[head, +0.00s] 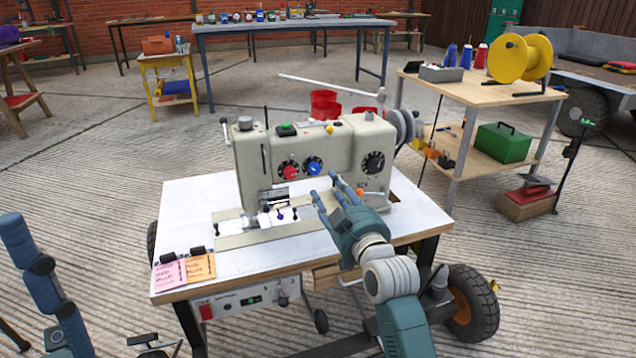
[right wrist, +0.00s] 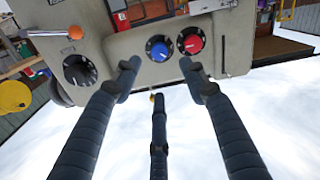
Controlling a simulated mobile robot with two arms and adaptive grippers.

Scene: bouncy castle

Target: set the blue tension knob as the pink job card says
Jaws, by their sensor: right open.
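The blue tension knob (head: 313,167) is on the front of the beige sewing machine (head: 255,165), between a red knob (head: 290,172) and a black dial (head: 374,162). The blue knob (right wrist: 160,47) also shows in the right wrist view; its exact setting is too small to read. My right gripper (head: 330,188) is open and empty, its fingers spread and pointing at the machine front. In its wrist view the fingertips (right wrist: 158,75) are apart from the blue knob. The pink job card (head: 170,276) lies at the table's front left corner; its writing is unclear. Part of my left gripper (head: 42,282) shows at the left edge.
An orange card (head: 200,267) lies beside the pink one. An orange-tipped lever (right wrist: 75,32) is near the black dial. The white tabletop (head: 190,215) is clear left of the machine. A wooden side table (head: 470,90) with a yellow reel (head: 510,58) stands behind right.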

